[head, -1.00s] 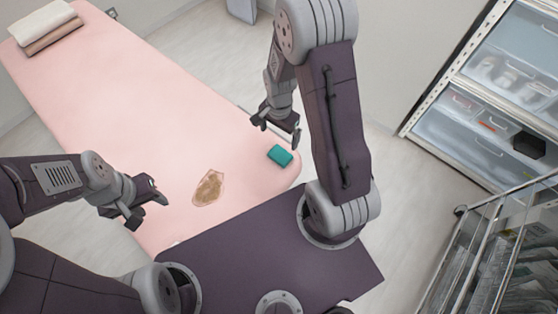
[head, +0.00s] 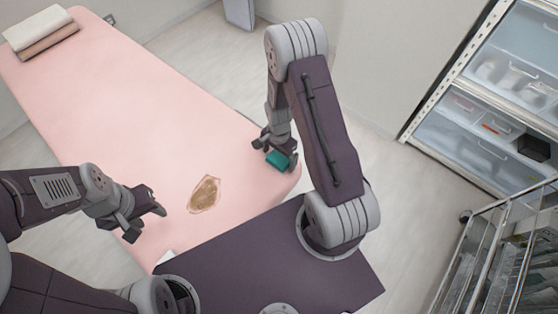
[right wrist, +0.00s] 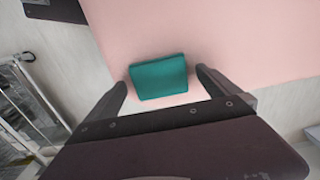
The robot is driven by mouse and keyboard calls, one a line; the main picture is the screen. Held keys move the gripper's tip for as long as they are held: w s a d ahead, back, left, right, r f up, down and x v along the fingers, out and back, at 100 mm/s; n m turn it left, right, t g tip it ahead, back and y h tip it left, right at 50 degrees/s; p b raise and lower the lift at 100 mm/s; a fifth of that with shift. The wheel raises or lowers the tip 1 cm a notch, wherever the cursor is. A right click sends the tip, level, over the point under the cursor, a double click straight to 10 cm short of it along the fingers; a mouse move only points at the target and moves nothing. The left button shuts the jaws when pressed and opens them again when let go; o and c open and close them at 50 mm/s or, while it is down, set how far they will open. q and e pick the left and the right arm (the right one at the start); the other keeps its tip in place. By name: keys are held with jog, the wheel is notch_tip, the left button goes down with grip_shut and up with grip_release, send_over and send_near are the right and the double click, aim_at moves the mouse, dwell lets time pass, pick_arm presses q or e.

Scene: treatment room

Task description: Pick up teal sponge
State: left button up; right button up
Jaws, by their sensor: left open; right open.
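The teal sponge (head: 279,160) lies on the pink treatment bed (head: 130,90) near its right edge. My right gripper (head: 275,148) is open, right at the sponge. In the right wrist view the sponge (right wrist: 159,77) sits ahead of and between the two spread fingertips (right wrist: 160,80), with gaps on both sides; I cannot tell its exact height relative to the sponge. My left gripper (head: 148,215) is open and empty, at the left near edge of the bed, away from the sponge.
A brown stain with a pale outline (head: 204,194) is on the bed, left of the sponge. Folded towels (head: 42,33) lie at the far end. A shelf with clear drawers (head: 490,110) and a wire cart (head: 500,250) stand at the right. Most of the bed top is clear.

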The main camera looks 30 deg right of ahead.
aim_at(279, 158)
jog(key=c, duration=1.4)
notch_tip(279, 158, up, 5)
jog(key=shift+f+p, duration=0.15)
jog(key=shift+p, duration=0.6)
jog(key=s+d+r+p, duration=0.3)
jog(key=s+r, duration=0.3)
jog(key=s, duration=0.5)
jog(key=shift+d+r+p, duration=0.15)
jog(key=shift+d+p, duration=0.25)
jog(key=shift+d, duration=0.3)
